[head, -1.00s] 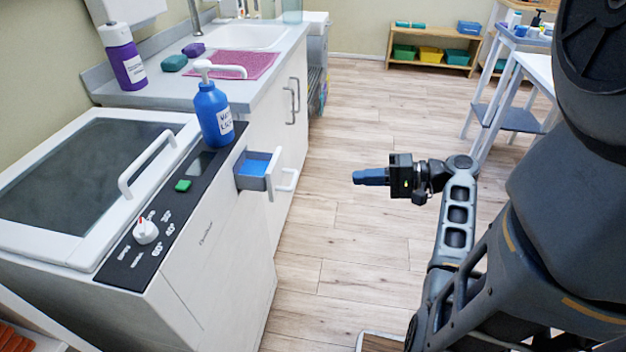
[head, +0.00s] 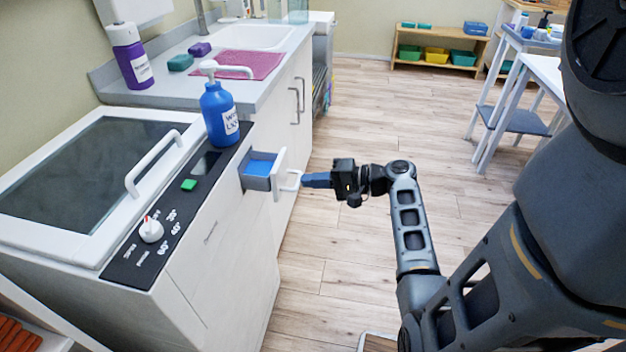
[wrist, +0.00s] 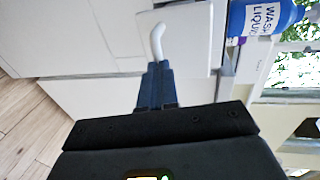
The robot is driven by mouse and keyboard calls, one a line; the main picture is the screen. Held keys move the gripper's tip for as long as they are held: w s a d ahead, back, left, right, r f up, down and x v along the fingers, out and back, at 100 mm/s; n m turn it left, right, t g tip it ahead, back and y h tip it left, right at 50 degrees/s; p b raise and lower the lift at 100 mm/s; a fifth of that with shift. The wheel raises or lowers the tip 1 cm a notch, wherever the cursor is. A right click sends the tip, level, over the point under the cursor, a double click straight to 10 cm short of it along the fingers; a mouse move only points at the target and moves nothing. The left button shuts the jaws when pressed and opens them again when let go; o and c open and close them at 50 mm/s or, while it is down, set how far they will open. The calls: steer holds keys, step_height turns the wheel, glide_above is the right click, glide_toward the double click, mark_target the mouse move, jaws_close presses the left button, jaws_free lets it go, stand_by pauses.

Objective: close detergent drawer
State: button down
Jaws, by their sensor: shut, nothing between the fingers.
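The detergent drawer (head: 259,170) sticks out of the front of the white washing machine (head: 215,245), with blue inside it. Its white front has a white handle (head: 291,180) that faces my gripper. My gripper (head: 305,180) is shut and empty, its blue fingers level with the handle and right at it. In the wrist view the fingertips (wrist: 158,66) meet the lower end of the white handle (wrist: 157,40); whether they touch is hard to tell. The drawer front (wrist: 190,35) fills the area behind the handle.
A blue wash liquid pump bottle (head: 219,113) stands on the machine just above the drawer. The control panel has a dial (head: 150,230) and a green button (head: 189,185). The sink counter (head: 265,92) adjoins behind. The wooden floor (head: 345,245) right of the machine is clear.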

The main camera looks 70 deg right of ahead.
mark_target(283, 176)
steer(key=x, duration=0.2)
steer(key=r+x, duration=0.1)
steer(key=x, duration=0.4)
steer(key=shift+w+a+r, duration=0.1)
steer(key=shift+w+r, duration=0.1)
steer(key=shift+w, duration=0.35)
steer(key=shift+w+r, duration=0.15)
steer(key=shift+w, duration=0.1)
